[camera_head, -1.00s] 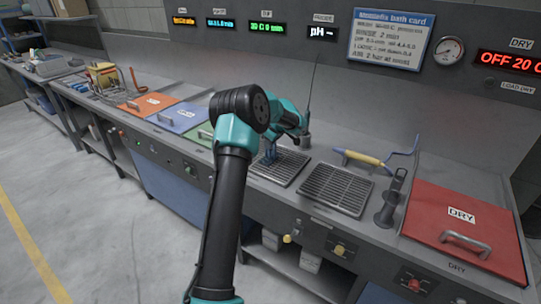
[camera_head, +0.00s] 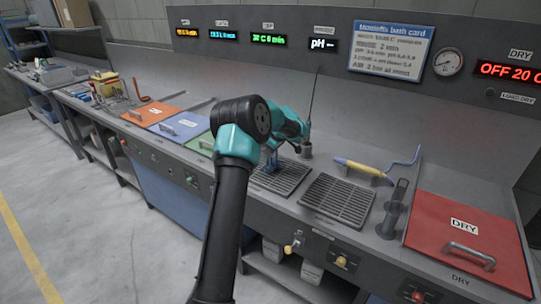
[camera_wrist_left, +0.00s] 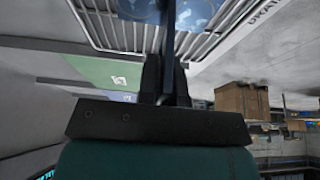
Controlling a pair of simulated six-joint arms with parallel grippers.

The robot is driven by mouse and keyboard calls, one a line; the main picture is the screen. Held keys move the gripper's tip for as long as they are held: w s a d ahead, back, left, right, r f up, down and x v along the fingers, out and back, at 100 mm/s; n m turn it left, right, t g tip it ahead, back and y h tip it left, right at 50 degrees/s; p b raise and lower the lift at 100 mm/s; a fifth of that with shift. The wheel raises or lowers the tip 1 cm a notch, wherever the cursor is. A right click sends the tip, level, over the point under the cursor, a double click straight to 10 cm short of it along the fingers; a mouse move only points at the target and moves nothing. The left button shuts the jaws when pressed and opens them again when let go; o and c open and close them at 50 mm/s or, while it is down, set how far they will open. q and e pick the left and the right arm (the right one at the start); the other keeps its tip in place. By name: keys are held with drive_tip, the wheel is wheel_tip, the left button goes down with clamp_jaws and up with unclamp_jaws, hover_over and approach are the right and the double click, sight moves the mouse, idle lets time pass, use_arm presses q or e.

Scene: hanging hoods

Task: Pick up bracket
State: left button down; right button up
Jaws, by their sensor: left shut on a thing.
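My left gripper (camera_head: 271,160) reaches down over the left drain grate (camera_head: 288,181), and my arm partly covers it. In the left wrist view its dark fingers (camera_wrist_left: 164,85) are shut on a narrow blue-grey bar, which I take to be the bracket (camera_wrist_left: 169,45). The bar runs up out of the picture, past a slatted grate. In the head view a small blue shape (camera_head: 270,167) shows at the gripper, just over the grate. Whether it touches the grate I cannot tell. My right gripper is not in view.
A second grate (camera_head: 338,198) lies to the right, with a yellow-handled hook tool (camera_head: 365,168) behind it. Orange (camera_head: 152,113), blue and green lids lie left. A thin rod (camera_head: 313,90) rises behind the gripper.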

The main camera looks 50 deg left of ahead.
use_arm(q)
drive_tip(key=shift+r, duration=0.95)
drive_tip(key=shift+s+d+r, duration=0.1)
drive_tip(key=shift+r, duration=0.2)
drive_tip(key=s+d+r, duration=0.1)
drive_tip(key=s+d, duration=0.9)
drive_tip(key=d, duration=0.2)
drive_tip(key=shift+s+r, duration=0.15)
drive_tip(key=shift+s, duration=0.05)
